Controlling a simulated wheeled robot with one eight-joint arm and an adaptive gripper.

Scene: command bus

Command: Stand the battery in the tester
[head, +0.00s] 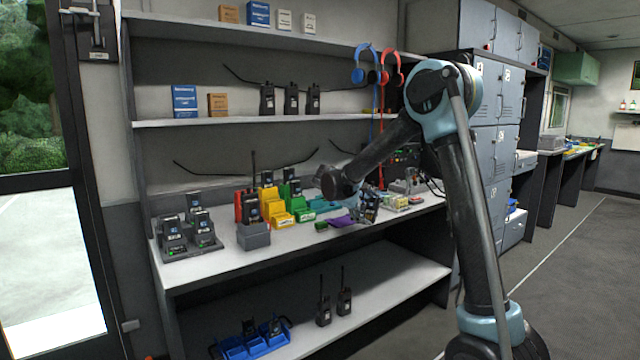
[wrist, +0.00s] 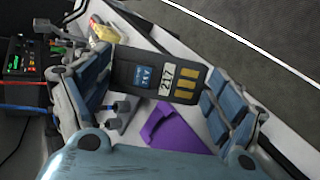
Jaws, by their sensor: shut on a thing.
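My gripper (wrist: 157,78) is shut on a dark battery (wrist: 145,62) with a blue label, the number 217 and gold contact strips. The battery sits between the two finger pads, above the bench. In the head view my gripper (head: 368,208) is over the right part of the bench, and the battery is mostly hidden by the fingers. A black box with a lit green display (wrist: 28,68), possibly the tester, is at the left of the wrist view. It stands behind my arm in the head view (head: 404,155). I cannot tell for sure which thing is the tester.
A shelf is above.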

